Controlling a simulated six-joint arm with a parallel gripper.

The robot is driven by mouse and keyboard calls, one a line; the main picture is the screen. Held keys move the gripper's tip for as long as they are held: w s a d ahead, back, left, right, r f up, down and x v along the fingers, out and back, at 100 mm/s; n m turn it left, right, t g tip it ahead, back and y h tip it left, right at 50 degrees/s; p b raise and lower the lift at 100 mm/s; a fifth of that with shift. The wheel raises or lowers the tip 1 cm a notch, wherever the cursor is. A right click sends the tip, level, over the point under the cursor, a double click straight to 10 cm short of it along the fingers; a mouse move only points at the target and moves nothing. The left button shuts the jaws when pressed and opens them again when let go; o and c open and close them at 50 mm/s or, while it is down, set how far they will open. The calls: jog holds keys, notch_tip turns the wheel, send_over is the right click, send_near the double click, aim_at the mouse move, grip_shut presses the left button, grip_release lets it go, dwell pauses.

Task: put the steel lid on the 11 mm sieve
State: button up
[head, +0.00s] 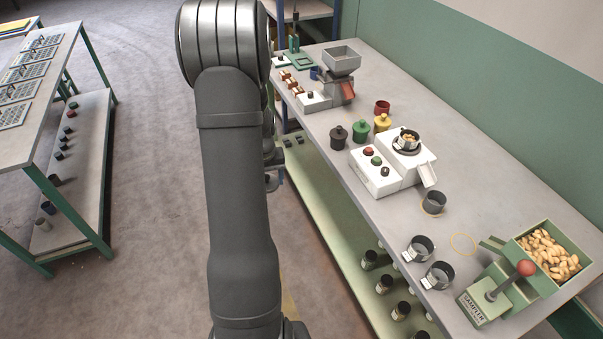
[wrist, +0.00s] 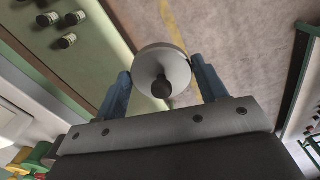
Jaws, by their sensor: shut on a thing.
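My gripper (wrist: 160,76) is shut on a round steel lid (wrist: 151,58) with a dark knob, its blue fingers on either side of the rim. In the wrist view the lid is over the floor and the lower shelf. In the head view my arm mostly hides the gripper and the lid. A sieve (head: 402,146) holding nuts sits on the white shaker machine (head: 411,171). Two tagged sieves (head: 418,248) (head: 437,276) stand near the bench's front edge. I cannot read their size marks.
Black (head: 338,137), green (head: 361,131), yellow (head: 382,124) and red (head: 382,107) containers stand behind the shaker. A dark cup (head: 433,203) stands by its chute. A nut hopper (head: 548,258) and red-knobbed sampler (head: 489,305) fill the near right. A grey funnel machine (head: 342,63) stands farther back.

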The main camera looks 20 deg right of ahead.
jog(key=w+a+f+n, duration=0.1)
jog(key=w+a, duration=0.3)
jog(key=a, duration=0.3)
jog(key=w+d+r+m, duration=0.1)
jog(key=d+r, duration=0.3)
jog(key=d, duration=0.7)
jog(key=w+d+r+m, duration=0.2)
jog(key=d+r, duration=0.2)
jog(key=d, duration=0.8)
jog(key=s+d+r+m, duration=0.1)
jog(key=s+d+r, duration=0.4)
jog(key=d, duration=0.4)
jog(key=s+d+r+m, duration=0.1)
jog(key=s+d+r, duration=0.2)
jog(key=s+d, duration=0.4)
jog(key=s+d+r+m, duration=0.1)
jog(key=s+d+r, duration=0.35)
jog(key=d, duration=0.55)
jog(key=shift+f, duration=2.85)
jog(key=shift+s+f, duration=0.1)
jog(key=shift+f, duration=0.35)
jog(key=o, duration=1.3)
jog(key=shift+c, duration=0.2)
